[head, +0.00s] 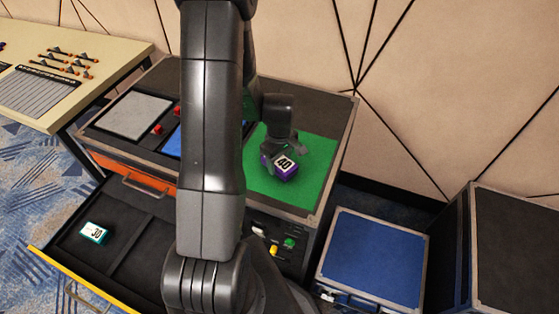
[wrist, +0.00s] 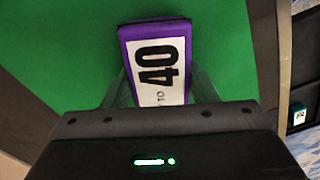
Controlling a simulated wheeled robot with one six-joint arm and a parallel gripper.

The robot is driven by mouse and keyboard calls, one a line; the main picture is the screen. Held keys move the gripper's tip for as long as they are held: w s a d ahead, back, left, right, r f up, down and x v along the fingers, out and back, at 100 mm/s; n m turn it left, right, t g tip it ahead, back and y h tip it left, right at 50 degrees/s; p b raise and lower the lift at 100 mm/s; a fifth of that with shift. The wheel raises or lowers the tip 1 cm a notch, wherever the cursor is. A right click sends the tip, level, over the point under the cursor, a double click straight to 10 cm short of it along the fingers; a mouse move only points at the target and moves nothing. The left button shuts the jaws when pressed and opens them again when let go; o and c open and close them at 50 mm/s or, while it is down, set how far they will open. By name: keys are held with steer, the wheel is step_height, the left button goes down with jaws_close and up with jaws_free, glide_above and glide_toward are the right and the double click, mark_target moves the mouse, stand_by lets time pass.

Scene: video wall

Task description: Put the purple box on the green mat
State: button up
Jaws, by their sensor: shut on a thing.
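The purple box (head: 278,168) has a white label reading 40 and is at the green mat (head: 312,185) on top of the case. It also shows in the wrist view (wrist: 157,60), with the green mat (wrist: 60,50) behind it. My gripper (head: 279,152) is shut on the purple box, its fingers on either side of it (wrist: 160,88). The box is over or on the mat's left part; I cannot tell whether its underside touches the mat. My arm hides part of the case top and the mat's left edge.
An open drawer (head: 145,232) below holds a teal box (head: 94,233) labelled 30. A white panel (head: 132,115) and a blue mat (head: 174,139) lie left of my arm. A blue-topped case (head: 372,257) stands at lower right. The right part of the green mat is clear.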

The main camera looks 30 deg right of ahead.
mark_target(279, 160)
steer(key=shift+f, duration=0.2)
steer(key=shift+f, duration=0.2)
steer(key=o, duration=1.1)
steer(key=shift+r, duration=0.1)
steer(key=shift+c, duration=0.2)
step_height(279, 160, up, 12)
steer(key=shift+r, duration=0.15)
